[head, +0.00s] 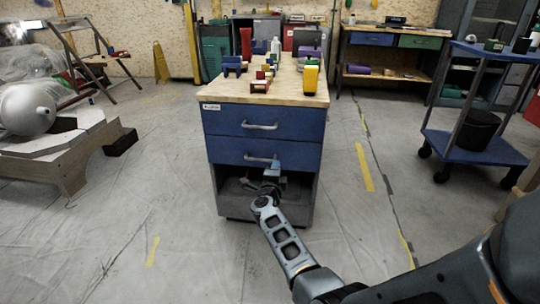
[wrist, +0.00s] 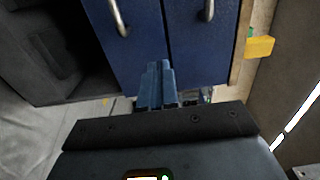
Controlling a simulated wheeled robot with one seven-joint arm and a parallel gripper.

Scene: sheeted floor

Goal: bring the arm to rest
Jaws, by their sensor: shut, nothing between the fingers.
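My arm reaches forward from the lower right of the head view. My gripper (head: 279,163) is in front of the blue drawer cabinet (head: 229,123), near its lower drawer handle and the open compartment below. In the wrist view my gripper (wrist: 158,68) shows its two blue fingers side by side, shut with nothing between them. The drawer fronts (wrist: 200,45) are just ahead of the fingers, and both drawers look closed. I cannot tell whether the fingertips touch the drawer front.
The wooden top (head: 225,90) holds several coloured objects, including a yellow one (head: 310,76) at its right edge. A blue cart (head: 474,150) stands at the right, and a wooden platform (head: 60,160) at the left. The floor beside the cabinet is clear.

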